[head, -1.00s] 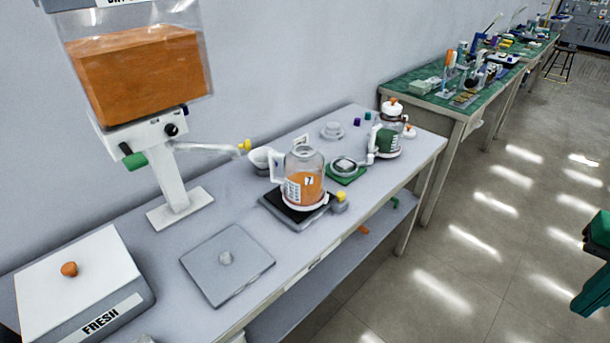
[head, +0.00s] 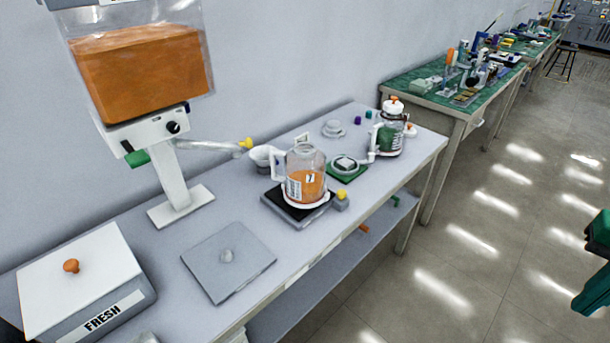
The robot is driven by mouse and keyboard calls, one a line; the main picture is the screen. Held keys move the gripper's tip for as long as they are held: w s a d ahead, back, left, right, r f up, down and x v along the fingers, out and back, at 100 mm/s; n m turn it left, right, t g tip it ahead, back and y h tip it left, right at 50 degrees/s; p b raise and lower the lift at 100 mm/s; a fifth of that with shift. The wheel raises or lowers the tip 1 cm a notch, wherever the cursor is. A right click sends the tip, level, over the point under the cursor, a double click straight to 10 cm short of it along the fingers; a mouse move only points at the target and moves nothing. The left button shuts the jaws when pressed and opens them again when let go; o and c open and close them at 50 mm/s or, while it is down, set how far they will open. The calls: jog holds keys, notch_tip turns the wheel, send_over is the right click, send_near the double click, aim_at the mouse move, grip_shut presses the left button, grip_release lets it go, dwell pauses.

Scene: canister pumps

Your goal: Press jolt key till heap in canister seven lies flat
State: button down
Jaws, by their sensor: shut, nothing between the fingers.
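A clear canister (head: 304,163) with a white handle and a tag that seems to read 7 stands upright on a black pad (head: 283,206) on a grey base. Orange material (head: 310,188) fills its lower part; its top is too small to judge as heaped or flat. A yellow key (head: 342,194) sits on a small grey block at the base's right side, with nothing touching it. A green and dark part at the right edge appears to be my arm, over the floor. My gripper is not visible.
A hopper of orange material (head: 140,75) stands at left, its thin arm ending in a yellow knob (head: 247,143). A grey plate (head: 228,260) and a FRESH box (head: 75,275) lie in front. A green-filled jar (head: 388,138) stands behind right. Floor at right is clear.

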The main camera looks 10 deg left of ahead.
dwell(0.8)
jog(key=w+a+t, duration=0.2)
jog(key=w+a, duration=0.1)
jog(key=w, duration=0.9)
jog(key=n+t+y, duration=0.3)
jog(key=t+y, duration=0.1)
jog(key=t, duration=0.2)
send_over(344, 195)
jog(key=shift+r, duration=0.15)
jog(key=shift+f, duration=4.4)
